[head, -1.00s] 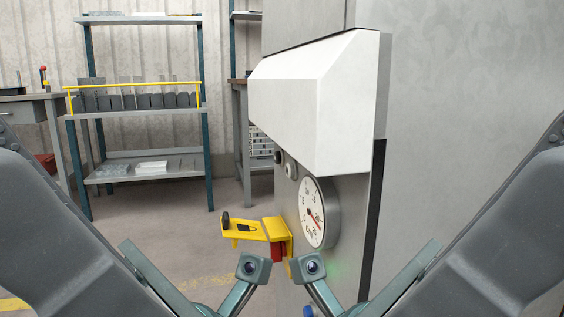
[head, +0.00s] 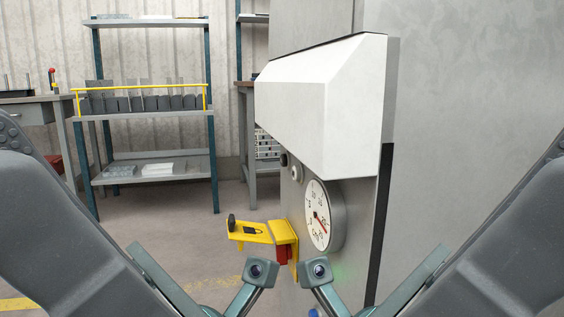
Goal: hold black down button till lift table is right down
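A grey machine cabinet with a white hood (head: 320,100) stands right of centre. Below the hood are a small black button (head: 283,160) and a pale round button (head: 296,174), partly shaded. Which of these is the down button, I cannot tell. A lift table cannot be made out. Teal end parts of my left arm (head: 257,270) and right arm (head: 319,268) show at the bottom centre, below and in front of the buttons and apart from them.
A round dial (head: 318,215) with a red needle is on the cabinet. A yellow bracket (head: 252,231) with a red part (head: 283,255) juts left below it. A shelf rack (head: 150,112) and workbench (head: 30,98) stand behind. The floor (head: 170,230) on the left is clear.

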